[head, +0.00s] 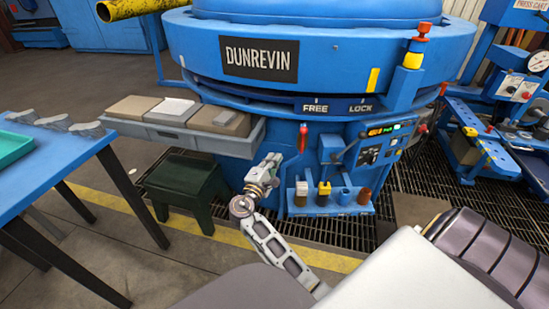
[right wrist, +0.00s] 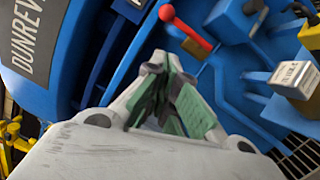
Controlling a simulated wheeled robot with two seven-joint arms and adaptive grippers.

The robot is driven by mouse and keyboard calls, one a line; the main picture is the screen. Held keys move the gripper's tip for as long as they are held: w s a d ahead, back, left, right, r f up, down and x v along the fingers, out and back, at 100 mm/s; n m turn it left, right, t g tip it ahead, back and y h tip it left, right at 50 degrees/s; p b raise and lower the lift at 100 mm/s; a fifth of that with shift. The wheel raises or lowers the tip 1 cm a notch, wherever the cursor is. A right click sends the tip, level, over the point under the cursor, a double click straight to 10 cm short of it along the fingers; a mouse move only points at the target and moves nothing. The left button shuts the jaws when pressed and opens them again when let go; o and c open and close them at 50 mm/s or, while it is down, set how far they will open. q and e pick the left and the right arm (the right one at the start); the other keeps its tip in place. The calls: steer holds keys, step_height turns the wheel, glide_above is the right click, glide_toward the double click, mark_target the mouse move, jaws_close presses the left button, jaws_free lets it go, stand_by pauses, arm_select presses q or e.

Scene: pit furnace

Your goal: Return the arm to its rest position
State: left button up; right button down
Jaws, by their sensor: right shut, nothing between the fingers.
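My right gripper (head: 270,165) is raised in front of the blue furnace body (head: 275,140), just left of its red-handled lever (head: 302,137) in the head view. In the right wrist view the gripper (right wrist: 160,72) has its green-padded fingers together at the tips, with nothing held. The red knob of the lever (right wrist: 166,13) shows beyond the fingertips there, and I cannot tell the exact gap. My left gripper is not in view.
A grey side shelf (head: 160,129) with several blocks juts from the furnace above a dark green stool (head: 187,186). A small blue rack (head: 330,209) stands right of the gripper. A blue table (head: 62,152) is at the left.

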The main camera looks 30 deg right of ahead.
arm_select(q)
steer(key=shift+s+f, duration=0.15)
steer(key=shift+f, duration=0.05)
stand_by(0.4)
arm_select(e)
steer(key=shift+m, duration=0.4)
